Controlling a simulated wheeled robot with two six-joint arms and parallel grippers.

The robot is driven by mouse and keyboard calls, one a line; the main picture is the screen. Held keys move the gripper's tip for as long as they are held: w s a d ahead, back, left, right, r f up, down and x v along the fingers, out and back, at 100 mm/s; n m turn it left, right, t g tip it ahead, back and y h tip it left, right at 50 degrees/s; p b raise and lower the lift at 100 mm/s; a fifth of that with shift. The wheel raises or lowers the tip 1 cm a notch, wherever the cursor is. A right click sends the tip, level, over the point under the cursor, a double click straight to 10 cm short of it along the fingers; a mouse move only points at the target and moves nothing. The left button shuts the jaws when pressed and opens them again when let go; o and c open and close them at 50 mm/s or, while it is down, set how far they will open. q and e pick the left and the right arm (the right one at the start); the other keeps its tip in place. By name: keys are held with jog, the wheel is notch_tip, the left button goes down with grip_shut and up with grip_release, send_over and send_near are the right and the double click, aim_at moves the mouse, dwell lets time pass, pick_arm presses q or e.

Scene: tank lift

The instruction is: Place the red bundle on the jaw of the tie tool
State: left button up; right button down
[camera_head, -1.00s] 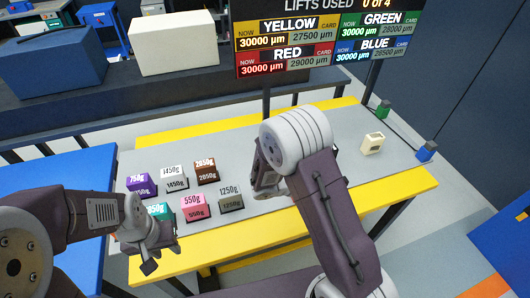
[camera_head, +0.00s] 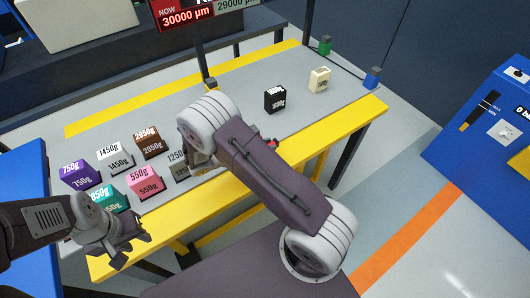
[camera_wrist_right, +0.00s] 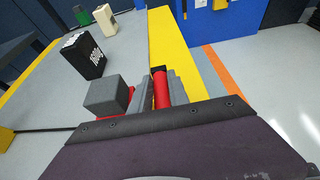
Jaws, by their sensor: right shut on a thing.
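A red cylindrical bundle (camera_wrist_right: 161,88) with a dark end sits between the grey fingers of my right gripper (camera_wrist_right: 160,76) in the right wrist view. The gripper is shut on it, pointing along the table's yellow front strip. In the head view my right forearm hides most of this gripper; only a small red piece of the bundle (camera_head: 272,142) shows beyond it. A grey block (camera_wrist_right: 107,97) with some red beside it lies just left of the fingers; I cannot tell what it is. My left gripper (camera_head: 128,248) is open and empty by the front left edge. I cannot identify the tie tool.
Several labelled weights, including a pink one (camera_head: 143,182), stand at the table's left. A black block (camera_head: 275,99) and a cream block (camera_head: 319,80) stand further right. A blue cabinet (camera_head: 485,130) stands right of the table (camera_head: 240,105). The table's middle is mostly clear.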

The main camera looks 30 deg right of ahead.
jog(key=shift+f, duration=2.3)
jog(key=shift+f+b, duration=0.1)
jog(key=shift+b, duration=0.2)
jog(key=c, duration=1.5)
grip_release()
jog(key=shift+c, duration=0.2)
